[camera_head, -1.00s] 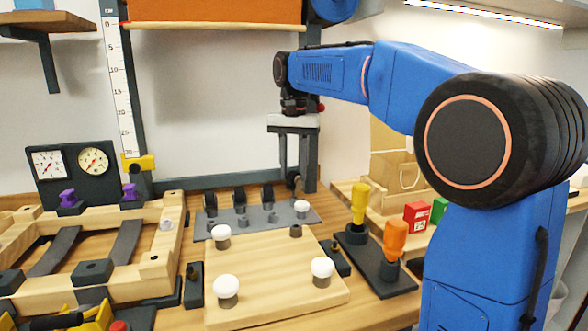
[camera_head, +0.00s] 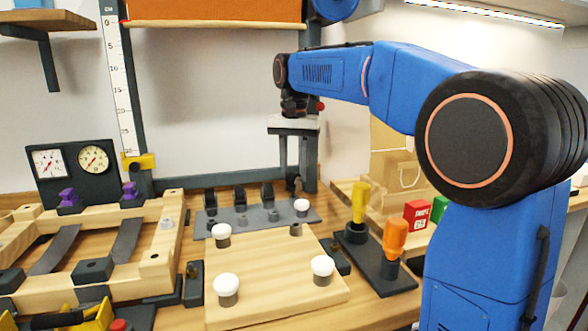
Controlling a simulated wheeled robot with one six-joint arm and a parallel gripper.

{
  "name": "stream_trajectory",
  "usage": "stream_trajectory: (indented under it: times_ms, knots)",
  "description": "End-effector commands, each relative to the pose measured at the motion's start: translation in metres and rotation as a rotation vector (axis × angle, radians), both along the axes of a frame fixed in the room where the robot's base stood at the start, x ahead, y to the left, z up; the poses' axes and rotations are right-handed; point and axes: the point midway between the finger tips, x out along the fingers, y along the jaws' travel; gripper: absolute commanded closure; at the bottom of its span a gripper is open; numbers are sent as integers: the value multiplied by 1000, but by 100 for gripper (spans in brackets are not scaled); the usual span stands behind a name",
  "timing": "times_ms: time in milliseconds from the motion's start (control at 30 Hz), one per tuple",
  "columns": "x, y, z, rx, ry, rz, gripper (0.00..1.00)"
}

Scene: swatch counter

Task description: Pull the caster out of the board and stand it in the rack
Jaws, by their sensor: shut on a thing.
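My gripper (camera_head: 296,180) points down over the back right of the counter, its two fingers a small gap apart. A small dark shape shows between the fingertips; the gripped part is hard to make out, and I take it for the caster. The wooden board (camera_head: 262,275) lies in the front middle. White-topped casters stand in it at back left (camera_head: 222,231), front left (camera_head: 227,285) and front right (camera_head: 322,266). Its back right corner shows a bare grey stub. The grey rack (camera_head: 228,224) lies behind the board; a white ball (camera_head: 302,205) shows at its right end, below my fingertips.
A dark stand with a yellow-handled tool (camera_head: 360,203) and an orange-handled tool (camera_head: 395,238) is right of the board. A wooden frame (camera_head: 165,250) fills the left. A dark post stands close behind my gripper. Red and green boxes lie farther right.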

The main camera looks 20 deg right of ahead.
Motion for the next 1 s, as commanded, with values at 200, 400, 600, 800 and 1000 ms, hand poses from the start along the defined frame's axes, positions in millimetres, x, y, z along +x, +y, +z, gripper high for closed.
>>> stream_trajectory:
  times_ms: [200, 400, 600, 800, 1000]
  knots:
    - [0, 0, -3, 0, 0, 0, 95]
    - [0, 0, -3, 0, 0, 0, 95]
    - [0, 0, -5, 0, 0, 0, 95]
    - [0, 0, -9, 0, 0, 0, 95]
    - [0, 0, -11, 0, 0, 0, 95]
